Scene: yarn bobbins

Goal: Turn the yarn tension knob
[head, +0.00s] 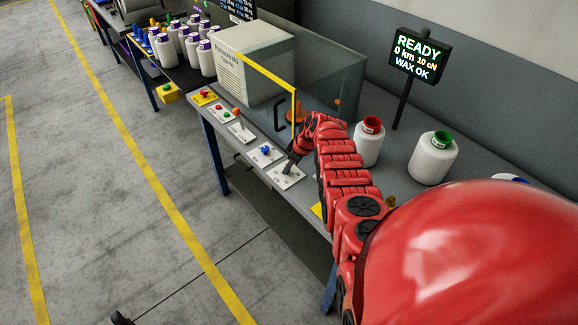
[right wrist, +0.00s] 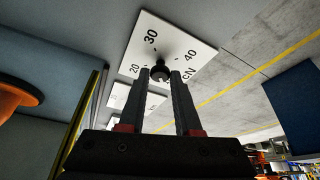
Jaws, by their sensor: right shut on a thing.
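The tension knob (right wrist: 160,73) is a small dark knob on a white dial plate (right wrist: 152,32) marked 20, 30, 40 and cN. In the head view the dial plate (head: 287,180) lies near the front edge of the grey bench (head: 395,183). My right gripper (head: 288,165) reaches down onto the plate. In the right wrist view its two fingers (right wrist: 160,76) stand on either side of the knob, shut on it. The fingers partly hide the dial markings. A dark tip at the head view's bottom left may be my left gripper (head: 121,318); its jaws cannot be made out.
A display (head: 418,58) reads READY, 0 km, 10 cN, WAX OK. White bobbins with a red top (head: 368,145) and a green top (head: 434,160) stand right of my arm. A clear guard with a yellow edge (head: 294,110) stands close behind the gripper. Other control plates (head: 266,152) lie left.

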